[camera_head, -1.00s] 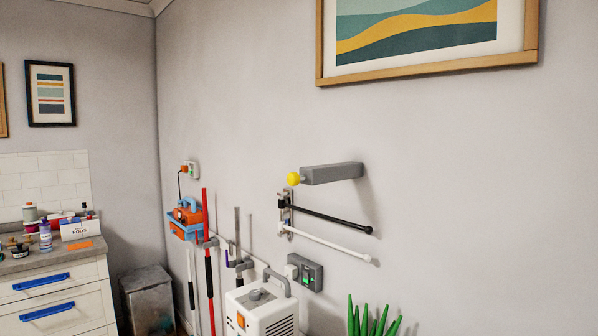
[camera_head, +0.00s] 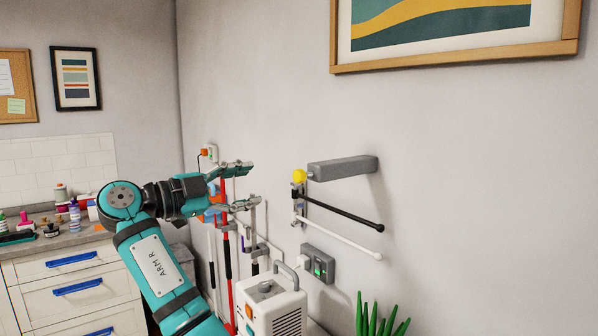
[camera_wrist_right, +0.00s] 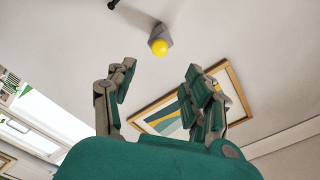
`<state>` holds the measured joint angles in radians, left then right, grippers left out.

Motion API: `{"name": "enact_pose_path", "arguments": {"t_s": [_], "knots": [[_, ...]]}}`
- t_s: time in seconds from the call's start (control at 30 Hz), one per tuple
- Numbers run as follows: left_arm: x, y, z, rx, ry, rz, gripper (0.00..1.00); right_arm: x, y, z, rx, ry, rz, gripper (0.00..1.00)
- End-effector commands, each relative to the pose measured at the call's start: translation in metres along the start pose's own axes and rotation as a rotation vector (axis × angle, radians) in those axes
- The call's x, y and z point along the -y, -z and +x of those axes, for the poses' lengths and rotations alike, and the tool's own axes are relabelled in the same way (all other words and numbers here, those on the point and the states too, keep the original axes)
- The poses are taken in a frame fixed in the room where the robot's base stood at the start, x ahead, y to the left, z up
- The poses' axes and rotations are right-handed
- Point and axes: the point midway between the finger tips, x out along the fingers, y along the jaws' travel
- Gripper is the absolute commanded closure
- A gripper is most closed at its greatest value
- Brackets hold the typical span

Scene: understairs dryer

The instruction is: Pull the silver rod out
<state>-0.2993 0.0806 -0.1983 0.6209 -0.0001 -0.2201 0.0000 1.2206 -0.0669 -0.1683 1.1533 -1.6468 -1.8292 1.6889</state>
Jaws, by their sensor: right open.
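A yellow ball knob (camera_head: 299,176) sits at the near end of a grey wall-mounted housing (camera_head: 344,168). A short stub of the silver rod (camera_head: 309,178) shows between the knob and the housing; the rest of the rod is hidden. My right gripper (camera_head: 254,183) is open and empty, left of the knob and apart from it, with its fingers pointing toward it. In the right wrist view the knob (camera_wrist_right: 159,47) appears beyond and between the open fingers (camera_wrist_right: 160,75). My left gripper is not in view.
Below the knob, a black bar (camera_head: 345,212) and a white bar (camera_head: 340,237) stick out from a wall bracket. A grey switch box (camera_head: 319,264), a white appliance (camera_head: 272,306) and a green plant (camera_head: 375,318) are lower.

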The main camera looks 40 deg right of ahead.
Motion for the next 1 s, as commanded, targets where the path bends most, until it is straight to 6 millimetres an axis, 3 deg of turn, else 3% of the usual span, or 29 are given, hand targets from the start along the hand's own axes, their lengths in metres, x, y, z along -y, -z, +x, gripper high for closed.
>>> {"name": "enact_pose_path", "arguments": {"t_s": [0.2, 0.5, 0.7, 1.0], "knots": [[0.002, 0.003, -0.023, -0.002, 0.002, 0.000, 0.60, 0.003, 0.003, 0.051, -0.005, -0.001, -0.002, 0.48], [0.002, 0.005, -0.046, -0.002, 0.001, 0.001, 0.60, 0.003, 0.002, 0.108, -0.003, 0.001, -0.003, 0.48], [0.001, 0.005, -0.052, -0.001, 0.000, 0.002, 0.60, 0.001, 0.001, 0.127, -0.001, 0.002, -0.003, 0.48], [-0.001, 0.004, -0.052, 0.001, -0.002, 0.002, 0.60, 0.000, 0.000, 0.131, 0.001, 0.002, -0.002, 0.48]]}}
